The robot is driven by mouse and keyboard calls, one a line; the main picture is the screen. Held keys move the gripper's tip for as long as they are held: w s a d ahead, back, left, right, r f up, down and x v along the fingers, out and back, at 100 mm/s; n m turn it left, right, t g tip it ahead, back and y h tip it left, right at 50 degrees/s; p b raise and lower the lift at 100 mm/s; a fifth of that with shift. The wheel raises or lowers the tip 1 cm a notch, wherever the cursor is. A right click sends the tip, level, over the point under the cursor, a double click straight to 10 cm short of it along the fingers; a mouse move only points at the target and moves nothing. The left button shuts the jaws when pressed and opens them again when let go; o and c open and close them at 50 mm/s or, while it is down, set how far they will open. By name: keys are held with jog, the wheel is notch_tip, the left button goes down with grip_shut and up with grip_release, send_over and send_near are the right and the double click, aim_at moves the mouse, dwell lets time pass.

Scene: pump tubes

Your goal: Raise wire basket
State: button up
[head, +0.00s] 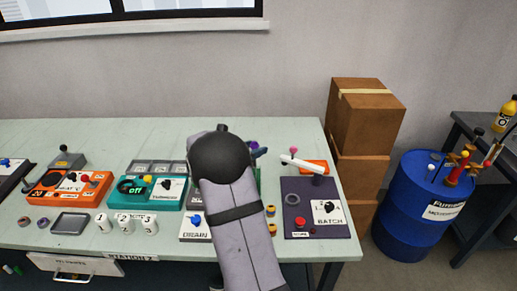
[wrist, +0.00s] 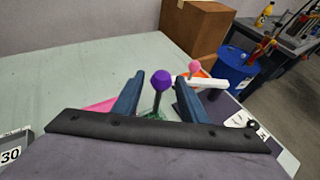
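I cannot make out a wire basket in either view. A purple ball knob (wrist: 161,80) on a thin stem with a green base shows in the wrist view. My gripper (wrist: 160,77) is open, its two blue-grey fingers apart on either side of the knob in the picture. A gap shows left of the knob; whether the right finger touches it I cannot tell. In the head view, a small purple part (head: 254,147) shows beside my arm, which hides my fingers and most of that area.
A white lever (head: 301,163) and a pink knob (head: 293,150) stand close on the right, by the BATCH panel (head: 322,222). The teal TURNSIDE unit (head: 168,200) and DRAIN panel (head: 194,237) are left. Cardboard boxes (head: 362,125) and a blue drum (head: 415,210) stand beyond the table's right edge.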

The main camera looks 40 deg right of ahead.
jog(key=shift+v, duration=1.45)
jog(key=s+a+f+m+g+y+p, duration=0.1)
jog(key=s+a+m+y+p, duration=0.25)
jog(key=s+a+m, duration=0.6)
jog(key=s+a+m+g+y+p, duration=0.15)
jog(key=s+a+m+y, duration=0.3)
jog(key=a, duration=1.05)
jog(key=s+a+f+m+y+p, duration=0.1)
jog(key=s+a+m+y+p, duration=0.2)
jog(key=s+a+m+y, duration=0.65)
notch_tip(320, 180, down, 11)
jog(key=w+a+n+h+b, duration=0.1)
jog(key=a+n+h+b, duration=0.1)
jog(key=b, duration=0.8)
jog(key=shift+n+h+b, duration=0.3)
jog(key=shift+n+h, duration=0.35)
jog(key=shift+h, duration=0.4)
jog(key=shift+a, duration=0.15)
notch_tip(320, 180, up, 11)
jog(key=p, duration=1.1)
